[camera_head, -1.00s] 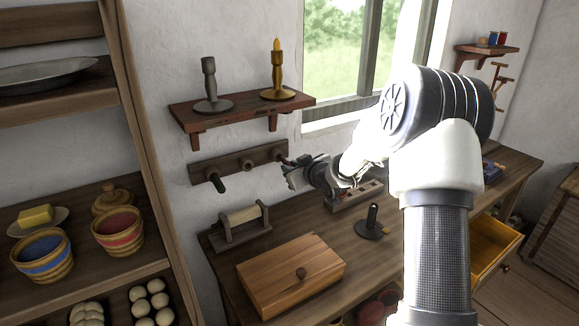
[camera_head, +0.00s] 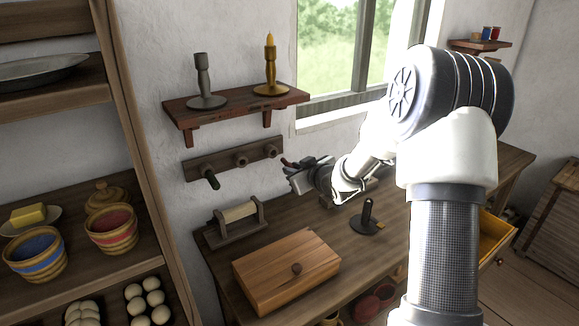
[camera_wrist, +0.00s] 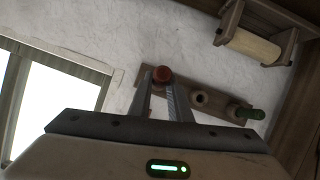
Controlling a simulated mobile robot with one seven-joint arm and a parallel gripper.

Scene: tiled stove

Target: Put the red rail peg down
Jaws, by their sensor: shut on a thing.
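The red rail peg (camera_wrist: 161,74) shows its round red end between my fingertips in the wrist view. In the head view it is a small dark red piece (camera_head: 286,162) at the tip of my gripper (camera_head: 292,174). My gripper (camera_wrist: 160,98) is shut on the peg. The wooden peg rail (camera_head: 222,163) is on the wall, left of my gripper, and a gap shows between them in the head view. A dark green peg (camera_head: 210,178) sits at the rail's left end. The rail's other two holders look empty in the head view.
A shelf with two candlesticks (camera_head: 236,104) is above the rail.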

